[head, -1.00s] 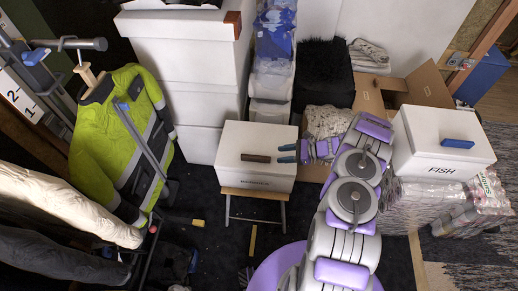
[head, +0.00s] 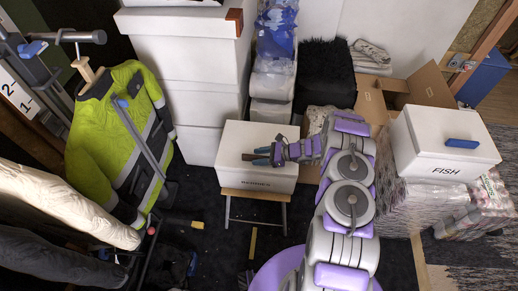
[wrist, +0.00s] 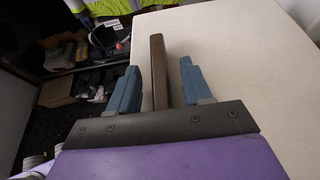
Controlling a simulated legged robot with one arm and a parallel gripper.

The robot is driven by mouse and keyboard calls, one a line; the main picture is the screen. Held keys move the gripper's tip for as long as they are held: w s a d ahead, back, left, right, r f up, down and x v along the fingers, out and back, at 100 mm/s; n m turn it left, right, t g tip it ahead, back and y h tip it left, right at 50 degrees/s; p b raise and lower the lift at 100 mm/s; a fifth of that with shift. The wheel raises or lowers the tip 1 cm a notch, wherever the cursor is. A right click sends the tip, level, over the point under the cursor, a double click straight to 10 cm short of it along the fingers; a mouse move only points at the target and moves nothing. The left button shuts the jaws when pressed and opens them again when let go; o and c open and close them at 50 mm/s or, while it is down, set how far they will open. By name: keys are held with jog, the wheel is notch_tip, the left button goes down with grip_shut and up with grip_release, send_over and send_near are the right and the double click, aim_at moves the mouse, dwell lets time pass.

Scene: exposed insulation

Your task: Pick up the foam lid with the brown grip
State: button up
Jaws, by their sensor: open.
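A white foam box with a lid (head: 236,140) stands on a small wooden-topped stand. The brown grip (head: 246,157) on the lid is mostly hidden behind my gripper (head: 262,156) in the head view. In the wrist view, the grip (wrist: 158,72) stands up as a brown bar from the pale lid (wrist: 235,50). The blue fingers of my gripper (wrist: 159,72) are open, one on each side of the bar. Gaps show between the bar and both fingers. Their exact height against the grip cannot be told.
A second white box (head: 440,140) marked FISH, with a blue grip, sits at right on wrapped packs. Tall white boxes (head: 185,70) stand behind at left. A yellow-green jacket (head: 115,130) hangs at left. An open cardboard box (head: 430,85) is behind.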

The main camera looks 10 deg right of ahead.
jog(key=shift+c, duration=0.2)
jog(key=shift+d, duration=0.2)
jog(key=c, duration=0.4)
grip_shut()
